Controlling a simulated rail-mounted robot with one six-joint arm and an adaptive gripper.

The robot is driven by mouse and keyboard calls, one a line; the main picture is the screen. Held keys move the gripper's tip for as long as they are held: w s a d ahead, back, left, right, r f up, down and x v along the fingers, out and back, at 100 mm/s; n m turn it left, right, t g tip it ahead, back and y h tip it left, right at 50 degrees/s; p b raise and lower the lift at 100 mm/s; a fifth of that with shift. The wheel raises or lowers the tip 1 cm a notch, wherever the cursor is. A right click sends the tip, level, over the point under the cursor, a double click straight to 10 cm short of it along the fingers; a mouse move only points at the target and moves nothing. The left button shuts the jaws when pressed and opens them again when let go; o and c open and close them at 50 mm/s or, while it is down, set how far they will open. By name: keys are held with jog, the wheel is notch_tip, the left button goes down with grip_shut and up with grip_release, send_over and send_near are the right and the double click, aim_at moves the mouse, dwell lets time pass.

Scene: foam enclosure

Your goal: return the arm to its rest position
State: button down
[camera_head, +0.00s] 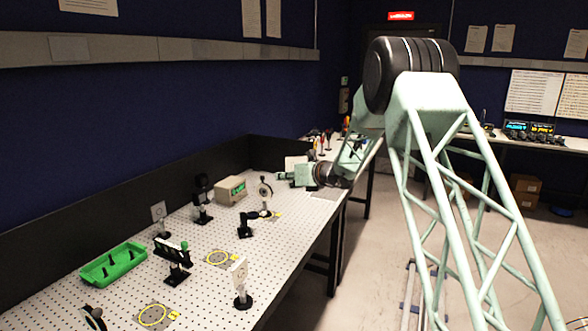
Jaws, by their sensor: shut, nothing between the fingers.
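My arm rises on the right as a pale green lattice link up to a black elbow joint, and its forearm runs down and away from there. My gripper (284,176) is at the wrist's end, pointing left over the far part of the perforated optical table (205,285). It is small in this view; it is shut and I see nothing held in it. Its exact height above the table is hard to tell.
Below and left of the gripper stand a beige box (231,190), a round mounted optic (264,190) and several black posts. A green tray (113,264) lies at the left. A white card on a stand (240,282) is near the front edge. Open floor (375,240) lies right of the table.

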jog(key=s+d+r+n+g, duration=0.15)
jog(key=s+r+n, duration=0.45)
jog(key=s, duration=0.7)
jog(key=s+d+r+n+g, duration=0.15)
jog(key=s+r+n, duration=0.45)
jog(key=s, duration=0.7)
jog(key=s+r+n+g, duration=0.2)
jog(key=s+r+n, duration=0.2)
jog(key=s+r, duration=0.65)
jog(key=s+d+f+n+h, duration=0.3)
jog(key=s+d, duration=0.5)
jog(key=s, duration=0.8)
jog(key=s+d+f+n+g+h, duration=0.1)
jog(key=s+d+f+n+h, duration=0.2)
jog(key=s, duration=1.3)
jog(key=s+d+f+n+h, duration=0.3)
jog(key=s+d+n, duration=0.5)
jog(key=s+d, duration=0.5)
jog(key=s, duration=0.3)
jog(key=shift+d, duration=0.3)
